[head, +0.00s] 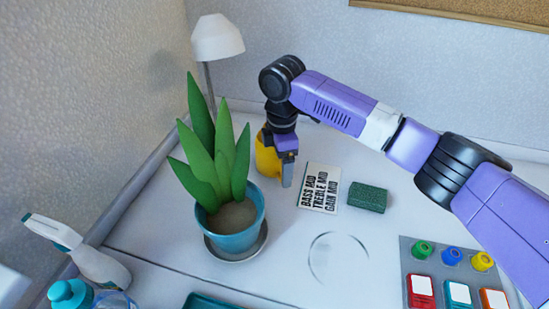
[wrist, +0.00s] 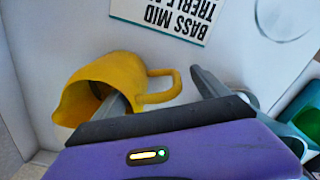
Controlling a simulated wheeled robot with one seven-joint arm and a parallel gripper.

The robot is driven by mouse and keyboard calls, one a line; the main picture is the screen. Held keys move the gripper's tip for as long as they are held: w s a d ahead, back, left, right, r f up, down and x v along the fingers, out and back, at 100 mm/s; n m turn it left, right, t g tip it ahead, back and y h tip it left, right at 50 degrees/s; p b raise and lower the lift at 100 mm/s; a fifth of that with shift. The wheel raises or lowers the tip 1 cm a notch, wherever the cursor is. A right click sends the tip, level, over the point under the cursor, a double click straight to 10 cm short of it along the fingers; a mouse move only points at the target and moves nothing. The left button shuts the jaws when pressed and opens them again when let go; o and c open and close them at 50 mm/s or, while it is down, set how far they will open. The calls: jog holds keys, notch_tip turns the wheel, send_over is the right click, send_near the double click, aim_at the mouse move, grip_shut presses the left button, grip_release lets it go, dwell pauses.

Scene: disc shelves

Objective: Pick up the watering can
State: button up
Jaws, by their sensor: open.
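The yellow watering can (head: 267,158) stands on the white table behind the potted plant, partly hidden by my gripper in the head view. In the wrist view the watering can (wrist: 105,82) shows its dark open mouth and a looped handle (wrist: 176,84). My gripper (head: 287,180) points down at the can's right side. In the wrist view my gripper (wrist: 156,86) is open, with one finger over or in the can's mouth and the other beyond the handle. The handle lies between the fingers; contact cannot be told.
A plant in a blue pot (head: 236,238) stands close in front of the can. A white lamp (head: 216,38) is behind it. A lettered card (head: 319,187) and green sponge (head: 367,197) lie to the right. A grey tray (head: 409,260) and spray bottle (head: 95,262) are nearer.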

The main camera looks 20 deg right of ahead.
notch_tip(320, 180, down, 4)
jog(key=shift+f, duration=0.15)
jog(key=shift+c, duration=0.3)
jog(key=shift+w, duration=0.1)
grip_shut()
